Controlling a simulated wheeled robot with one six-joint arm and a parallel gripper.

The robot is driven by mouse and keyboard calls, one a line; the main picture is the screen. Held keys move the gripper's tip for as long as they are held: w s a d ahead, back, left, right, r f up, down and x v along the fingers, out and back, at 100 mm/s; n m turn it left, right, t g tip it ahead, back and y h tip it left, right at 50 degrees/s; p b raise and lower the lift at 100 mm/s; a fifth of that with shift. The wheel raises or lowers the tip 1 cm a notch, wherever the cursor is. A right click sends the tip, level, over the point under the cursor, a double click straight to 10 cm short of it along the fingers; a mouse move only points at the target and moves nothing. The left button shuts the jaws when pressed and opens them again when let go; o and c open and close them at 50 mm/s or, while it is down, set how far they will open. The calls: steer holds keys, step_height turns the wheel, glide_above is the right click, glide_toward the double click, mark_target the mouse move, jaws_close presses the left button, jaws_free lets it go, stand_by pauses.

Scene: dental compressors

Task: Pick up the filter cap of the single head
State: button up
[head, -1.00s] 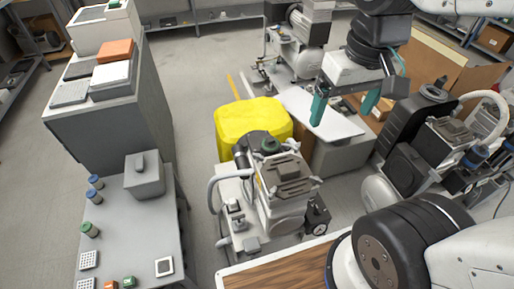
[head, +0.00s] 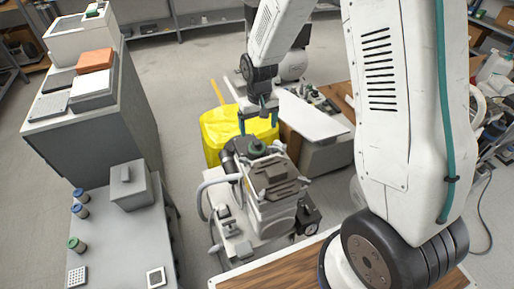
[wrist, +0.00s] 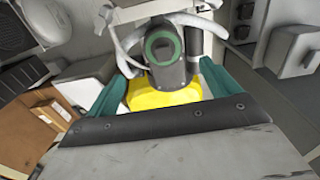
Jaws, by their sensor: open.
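The single-head compressor (head: 272,192) stands in the middle of the head view, with a dark green round filter cap (head: 257,148) on top at its back left. In the wrist view the cap (wrist: 163,45) shows as a green ring on a dark grey housing, beyond the fingertips and roughly centred between them. My gripper (head: 258,122) is open and empty, its teal fingers pointing down just above and behind the cap in the head view. The fingers also show either side in the wrist view (wrist: 161,75). They look apart from the cap.
A yellow bin or cover (head: 212,132) stands right behind the compressor. A white board (head: 312,112) lies behind right. A grey table (head: 120,235) with a box (head: 130,187) and small jars is at left. A wooden tabletop (head: 285,268) lies in front.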

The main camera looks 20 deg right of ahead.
mark_target(257, 142)
steer(key=f, duration=0.8)
steer(key=shift+a, duration=0.25)
steer(key=c, duration=1.1)
steer(key=shift+c, duration=0.2)
